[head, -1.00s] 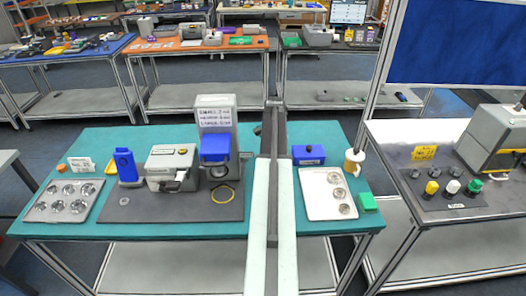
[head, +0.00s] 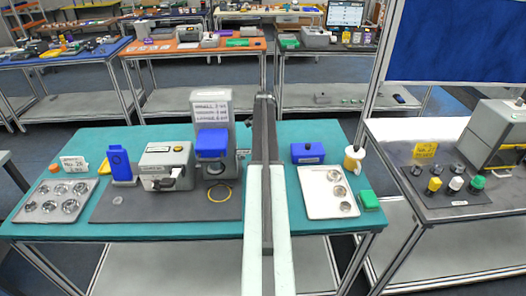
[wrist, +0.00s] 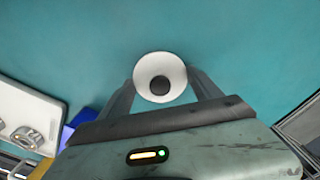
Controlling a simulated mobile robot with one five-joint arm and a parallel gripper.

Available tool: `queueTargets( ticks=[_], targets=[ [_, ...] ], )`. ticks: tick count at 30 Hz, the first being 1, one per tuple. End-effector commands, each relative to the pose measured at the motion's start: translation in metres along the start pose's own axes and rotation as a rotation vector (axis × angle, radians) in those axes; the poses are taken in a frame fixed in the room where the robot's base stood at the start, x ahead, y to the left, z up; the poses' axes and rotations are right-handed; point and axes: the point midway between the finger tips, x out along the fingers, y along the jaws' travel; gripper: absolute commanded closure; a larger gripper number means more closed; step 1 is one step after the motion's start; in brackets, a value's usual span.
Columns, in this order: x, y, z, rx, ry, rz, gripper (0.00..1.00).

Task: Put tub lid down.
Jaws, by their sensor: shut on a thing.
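In the wrist view a round white lid (wrist: 147,88) with a dark knob in its middle sits between the two fingers of my gripper (wrist: 160,88). The fingers are shut on the lid, one on each side. Bare teal table top (wrist: 240,50) lies around and beneath it. I cannot tell whether the lid touches the table. In the head view my arm hides the gripper and lid. A yellow and white container (head: 353,160), possibly the tub, stands near the table's right end.
A white tray (head: 313,203) with round metal parts and a blue box (head: 308,159) stand right of my arm. A dark mat (head: 140,210) with a grey machine (head: 165,155) lies left of it. A green block (head: 369,200) sits near the right edge.

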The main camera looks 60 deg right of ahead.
Motion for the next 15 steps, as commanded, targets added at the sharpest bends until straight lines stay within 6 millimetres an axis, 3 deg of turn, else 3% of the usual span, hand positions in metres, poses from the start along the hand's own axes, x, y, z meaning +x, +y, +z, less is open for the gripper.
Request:
queueTargets(
  ticks=[6,7,9,15],
  targets=[
    [0.0029,-0.0003,0.0005,-0.001,0.0,0.0,0.65],
    [0.0026,-0.0003,0.0005,-0.001,0.0,0.0,0.24],
    [0.0013,-0.0004,0.0006,-0.001,0.0,0.0,0.05],
    [0.0013,-0.0006,0.0009,-0.001,0.0,0.0,0.05]
  ],
)
